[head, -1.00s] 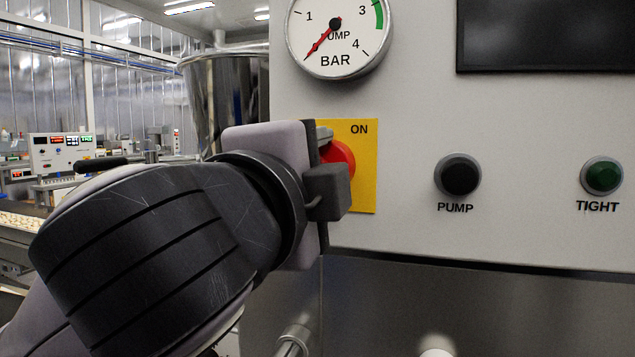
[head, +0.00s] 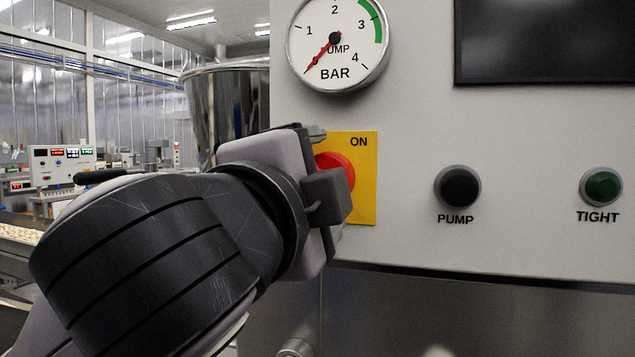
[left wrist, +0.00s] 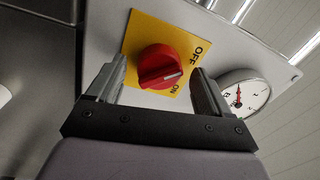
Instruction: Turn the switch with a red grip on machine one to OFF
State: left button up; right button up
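The switch with a red grip (head: 338,170) sits on a yellow plate (head: 364,185) on the pale panel. In the left wrist view the red grip (left wrist: 158,66) shows whole, with a pale line on its face at the side of the words ON and OFF. Which word the line points at is hard to tell. My left gripper (head: 322,165) is at the switch and partly hides it in the head view. In the left wrist view its fingers (left wrist: 158,88) stand apart on either side of the grip, with gaps visible. My right gripper is not in view.
A round BAR gauge (head: 335,75) is above the switch. A black PUMP button (head: 459,187) and a green TIGHT button (head: 603,186) are to the right, below a dark screen (head: 545,40). A metal hopper (head: 228,105) stands behind at the left.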

pick_arm(q)
jog(key=v, duration=0.7)
jog(key=shift+b, duration=0.35)
jog(key=shift+s, duration=0.1)
jog(key=shift+s, duration=0.1)
